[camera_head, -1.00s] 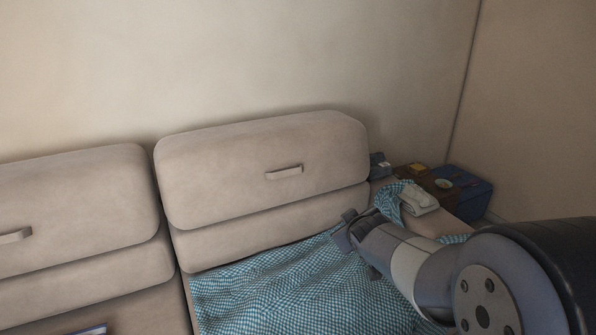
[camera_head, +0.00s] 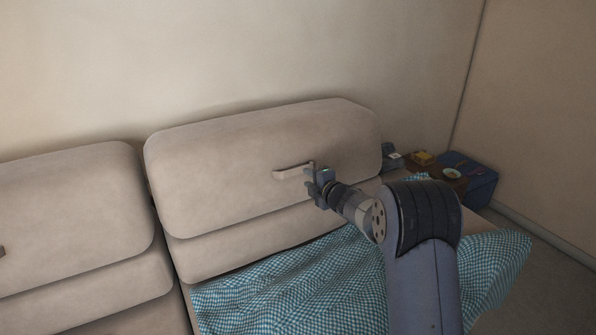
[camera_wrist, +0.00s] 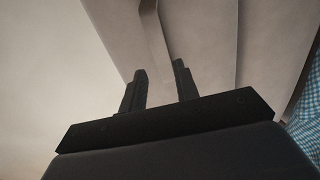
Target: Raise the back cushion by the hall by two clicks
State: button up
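The right back cushion (camera_head: 230,180) is beige and leans against the wall, with a narrow pull tab (camera_head: 286,172) on its front. My gripper (camera_head: 312,178) is at the right end of this tab. In the wrist view, my gripper (camera_wrist: 160,85) has its two dark fingers apart, and the tab (camera_wrist: 154,35) runs up ahead of the gap between them. I cannot tell whether a finger touches it. The left back cushion (camera_head: 70,200) stands beside it, with its own tab cut off at the picture's left edge. Which cushion is by the hall does not show.
A blue-checked cloth (camera_head: 290,290) covers the seat below the right cushion and also lies right of my arm. A blue box (camera_head: 478,185) and small items stand at the back right corner. The wall above the cushions is bare.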

aim_at(298, 172)
jog(key=shift+p+x, duration=0.75)
jog(key=shift+x, duration=3.55)
grip_shut()
